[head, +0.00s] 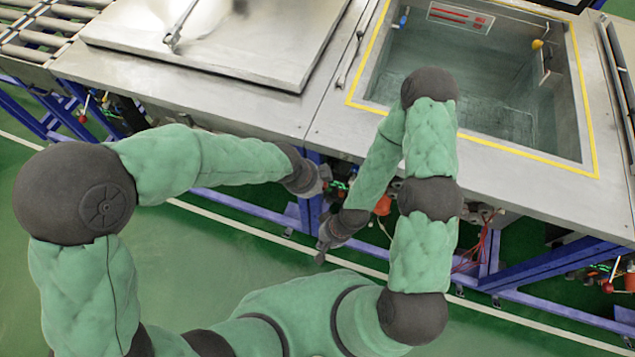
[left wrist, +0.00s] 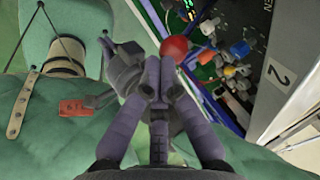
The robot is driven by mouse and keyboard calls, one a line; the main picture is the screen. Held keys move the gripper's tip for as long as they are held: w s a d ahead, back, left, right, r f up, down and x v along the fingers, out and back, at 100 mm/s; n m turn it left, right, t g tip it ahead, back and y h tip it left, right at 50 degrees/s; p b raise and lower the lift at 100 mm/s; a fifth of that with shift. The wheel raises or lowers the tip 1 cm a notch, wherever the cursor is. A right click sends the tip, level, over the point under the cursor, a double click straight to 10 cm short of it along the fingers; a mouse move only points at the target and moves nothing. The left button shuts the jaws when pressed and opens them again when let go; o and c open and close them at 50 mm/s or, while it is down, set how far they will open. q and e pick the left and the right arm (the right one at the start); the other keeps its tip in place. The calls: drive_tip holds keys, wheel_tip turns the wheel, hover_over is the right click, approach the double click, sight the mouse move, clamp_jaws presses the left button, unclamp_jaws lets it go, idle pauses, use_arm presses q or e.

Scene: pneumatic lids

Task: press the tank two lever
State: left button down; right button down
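The lever's red ball knob (left wrist: 174,46) shows in the left wrist view, just beyond my left gripper's fingertips (left wrist: 160,64). A panel marked "2" (left wrist: 280,77) is to its right. The two fingertips are close together, and nothing shows between them. I cannot tell whether they touch the knob. In the head view my left gripper (head: 324,178) is at the front of the bench, under the tabletop edge. A red-orange round part (head: 382,206) shows behind my right forearm. My right gripper (head: 322,246) hangs lower, in front of the bench; its finger opening is unclear.
An open tank (head: 520,105) with a yellow border is at the right. A closed metal lid (head: 235,45) covers the left section. Coloured fittings (left wrist: 236,52) and hoses sit by the panel. Other red-knobbed levers are at far left (head: 82,118) and far right (head: 607,287). The green floor in front is clear.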

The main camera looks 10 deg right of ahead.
use_arm(q)
wheel_tip(320, 180, down, 11)
drive_tip(key=s+b, duration=0.1)
drive_tip(key=b, duration=0.4)
drive_tip(key=shift+s+a+r, duration=0.15)
drive_tip(key=shift+a+r, duration=0.05)
drive_tip(key=shift+a, duration=0.25)
drive_tip(key=shift+r, duration=0.1)
idle(0.9)
drive_tip(key=shift+r+p, duration=0.75)
drive_tip(key=shift+p, duration=0.1)
